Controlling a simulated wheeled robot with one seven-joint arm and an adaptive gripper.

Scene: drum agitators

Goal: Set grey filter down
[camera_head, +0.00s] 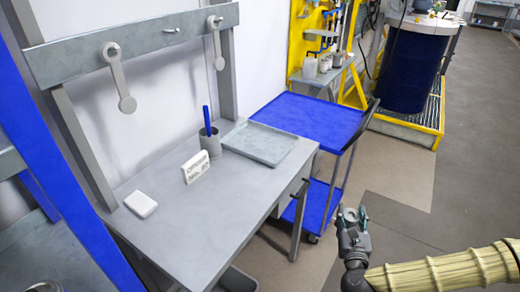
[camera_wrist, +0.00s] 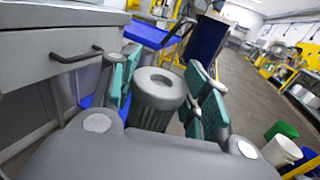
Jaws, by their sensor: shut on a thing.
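The grey filter (camera_wrist: 157,97) is a short ribbed cylinder with a round hole in its top. In the wrist view it sits upright between the teal pads of my gripper (camera_wrist: 164,82), which is shut on it. In the head view my gripper (camera_head: 352,216) is in the air to the right of the grey workbench (camera_head: 215,217), apart from it. The filter is too small to make out clearly there.
On the bench are a grey tray (camera_head: 262,143), a cup (camera_head: 210,144) with a blue item, a lettered block (camera_head: 196,167) and a white box (camera_head: 141,204). The bench's front middle is clear. A blue cart (camera_head: 314,118) and blue drum (camera_head: 412,70) stand beyond.

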